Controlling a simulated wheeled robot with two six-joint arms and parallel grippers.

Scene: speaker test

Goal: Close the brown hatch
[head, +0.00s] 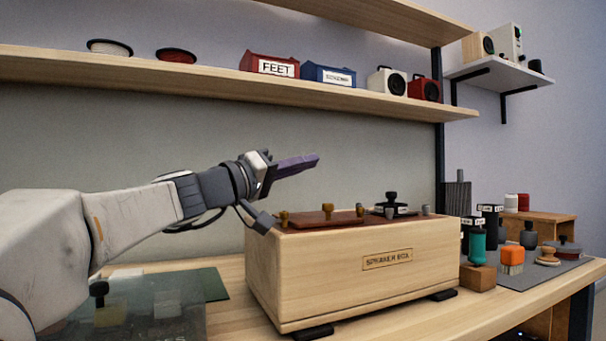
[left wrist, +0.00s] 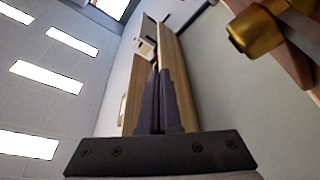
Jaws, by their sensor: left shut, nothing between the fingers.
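The brown hatch (head: 312,219) is a reddish-brown panel on top of the light wooden speaker box (head: 350,275). It looks about flat from here; I cannot tell whether it is fully seated. Brass knobs (head: 327,210) stand on or beside it. My left gripper (head: 316,158) is shut and empty, its purple fingers pointing right above the hatch, apart from it. In the left wrist view the fingers (left wrist: 160,95) are together, and a brass knob (left wrist: 252,32) with a brown edge shows at upper right. My right gripper is not in view.
A black-handled part (head: 391,205) stands on the box top at right. Bottles, an orange-topped brush (head: 512,257) and small blocks crowd the bench right of the box. A glassy dark panel (head: 150,305) lies at left. A shelf (head: 200,75) runs above.

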